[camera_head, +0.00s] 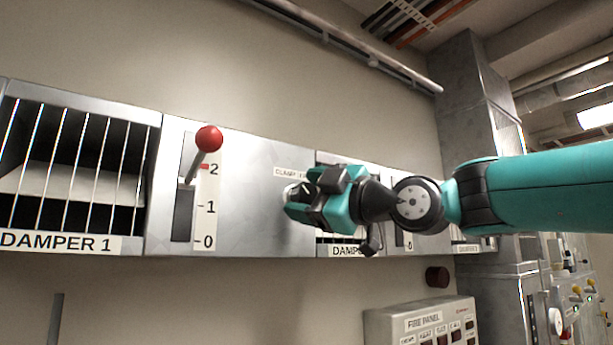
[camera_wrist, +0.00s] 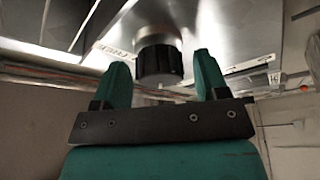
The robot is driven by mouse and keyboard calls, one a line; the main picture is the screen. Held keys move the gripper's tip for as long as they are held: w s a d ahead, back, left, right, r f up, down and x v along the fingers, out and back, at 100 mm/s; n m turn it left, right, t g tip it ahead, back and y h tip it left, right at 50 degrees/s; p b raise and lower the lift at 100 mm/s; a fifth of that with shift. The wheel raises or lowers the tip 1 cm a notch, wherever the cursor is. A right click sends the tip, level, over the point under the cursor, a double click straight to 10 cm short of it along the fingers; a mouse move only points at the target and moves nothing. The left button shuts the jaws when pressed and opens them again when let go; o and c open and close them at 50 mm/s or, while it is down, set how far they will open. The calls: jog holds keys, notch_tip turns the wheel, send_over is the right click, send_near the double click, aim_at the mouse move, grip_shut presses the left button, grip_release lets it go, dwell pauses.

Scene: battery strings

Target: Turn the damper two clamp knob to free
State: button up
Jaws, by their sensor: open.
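A dark ribbed round knob (camera_wrist: 160,64) sticks out from a metal panel in the wrist view. My gripper (camera_wrist: 162,58) is open, with one teal finger on each side of the knob, a gap showing at both. I cannot tell how deep the fingers reach around it. In the head view my gripper (camera_head: 298,203) is close to the panel and hides the knob. A label starting "CLAMP" (camera_head: 289,173) shows just above the gripper. The label in the wrist view is too small to read, so the knob's setting is unclear.
A red-ball lever (camera_head: 208,139) stands beside a 0-1-2 scale, right of the damper 1 grille (camera_head: 75,170). A partly hidden damper label (camera_head: 345,251) is under my gripper. A fire panel (camera_head: 422,322) is below right. The wall below the dampers is mostly bare.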

jog(key=shift+w+a, duration=0.25)
jog(key=c, duration=0.9)
